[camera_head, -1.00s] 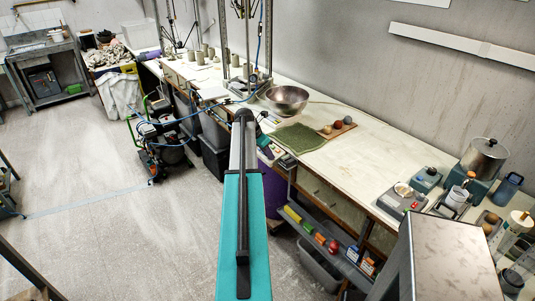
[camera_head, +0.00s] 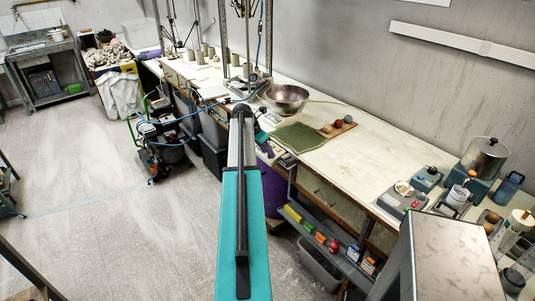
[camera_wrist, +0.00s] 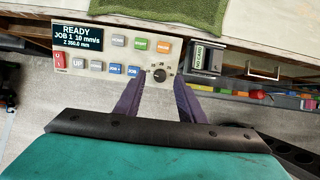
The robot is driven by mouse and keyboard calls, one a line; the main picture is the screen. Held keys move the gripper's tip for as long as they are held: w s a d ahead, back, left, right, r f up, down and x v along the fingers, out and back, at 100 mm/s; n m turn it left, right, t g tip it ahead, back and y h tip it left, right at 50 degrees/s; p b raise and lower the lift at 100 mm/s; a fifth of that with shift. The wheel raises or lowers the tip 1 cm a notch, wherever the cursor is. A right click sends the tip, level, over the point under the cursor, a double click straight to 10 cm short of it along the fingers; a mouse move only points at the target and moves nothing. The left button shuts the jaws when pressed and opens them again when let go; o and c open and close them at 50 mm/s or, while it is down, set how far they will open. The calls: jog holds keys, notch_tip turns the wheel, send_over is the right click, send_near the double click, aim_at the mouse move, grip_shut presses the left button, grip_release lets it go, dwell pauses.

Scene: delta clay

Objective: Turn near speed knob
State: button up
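In the wrist view a beige control panel (camera_wrist: 92,57) has a dark display reading READY, JOB 1, 10 mm/s, Z 350.0 mm. A round black speed knob (camera_wrist: 160,75) sits at its lower right, with small scale marks around it. My gripper (camera_wrist: 157,87) points at the panel with two dark fingers apart. The knob shows between and just beyond the fingertips; I cannot tell how close they are in depth. Nothing is held. In the head view my arm hides part of the gripper, and the panel (camera_head: 287,160) shows small at the bench's front edge.
Colored buttons (camera_wrist: 140,44), a red switch (camera_wrist: 60,58) and a small dark device (camera_wrist: 205,58) lie close around the knob. A green mat (camera_head: 300,137) and steel bowl (camera_head: 286,98) stand on the bench. A shelf of colored items (camera_head: 320,235) hangs below.

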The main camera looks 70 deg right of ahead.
jog(key=b+v, duration=0.2)
jog(key=v, duration=1)
jog(key=shift+b, duration=0.4)
jog(key=shift+w, duration=0.1)
